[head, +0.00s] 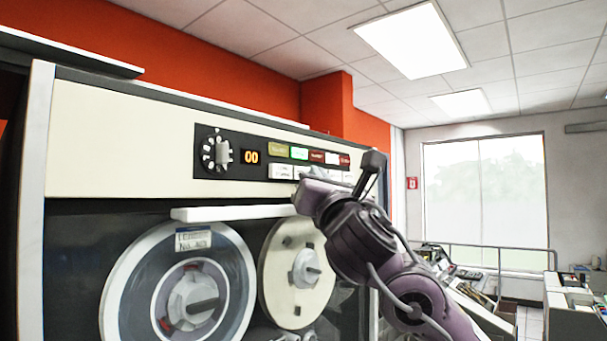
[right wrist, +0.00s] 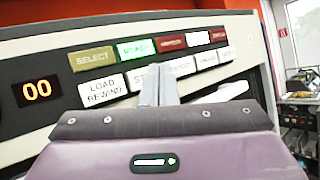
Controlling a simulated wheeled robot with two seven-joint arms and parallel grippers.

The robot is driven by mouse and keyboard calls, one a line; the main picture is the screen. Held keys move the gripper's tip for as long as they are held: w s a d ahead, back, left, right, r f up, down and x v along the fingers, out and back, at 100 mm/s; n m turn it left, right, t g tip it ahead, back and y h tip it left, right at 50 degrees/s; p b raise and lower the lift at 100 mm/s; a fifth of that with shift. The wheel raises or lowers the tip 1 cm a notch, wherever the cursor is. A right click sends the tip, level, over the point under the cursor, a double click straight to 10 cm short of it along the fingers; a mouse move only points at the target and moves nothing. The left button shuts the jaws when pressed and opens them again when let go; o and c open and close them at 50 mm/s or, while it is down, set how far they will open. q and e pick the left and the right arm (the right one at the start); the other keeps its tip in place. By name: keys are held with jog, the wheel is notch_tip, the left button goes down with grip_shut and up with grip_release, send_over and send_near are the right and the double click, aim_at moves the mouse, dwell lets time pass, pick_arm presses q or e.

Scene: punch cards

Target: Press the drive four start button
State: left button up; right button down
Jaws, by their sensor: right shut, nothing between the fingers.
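A cream tape drive (head: 120,140) fills the left of the head view, with a black control panel (head: 235,140) on its upper front. The panel has a row of coloured lamps with the green one (head: 299,153) lit, above a row of white buttons. In the right wrist view, the load rewind button (right wrist: 104,90) is clear. The button to its right (right wrist: 139,78) reads "ST" and is partly hidden by my fingers. My right gripper (right wrist: 160,84) is shut and empty, its tips in front of the button row. I cannot tell whether they touch.
An orange display (head: 251,157) reads 00 beside a rotary dial (head: 215,152). Two tape reels (head: 185,290) (head: 290,270) sit below the panel, with a white bar (head: 235,213) projecting above them. A railing and equipment stand at right by the window (head: 485,195).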

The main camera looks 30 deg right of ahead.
jog(key=shift+s, duration=0.1)
jog(key=shift+s+d+p, duration=0.1)
jog(key=shift+s+d, duration=0.2)
jog(key=shift+s, duration=0.45)
jog(key=shift+s+d+p, duration=0.15)
jog(key=shift+s+d, duration=0.2)
jog(key=shift+s, duration=0.4)
jog(key=shift+s+d+p, duration=0.1)
jog(key=shift+s+d, duration=0.2)
jog(key=shift+s, duration=0.45)
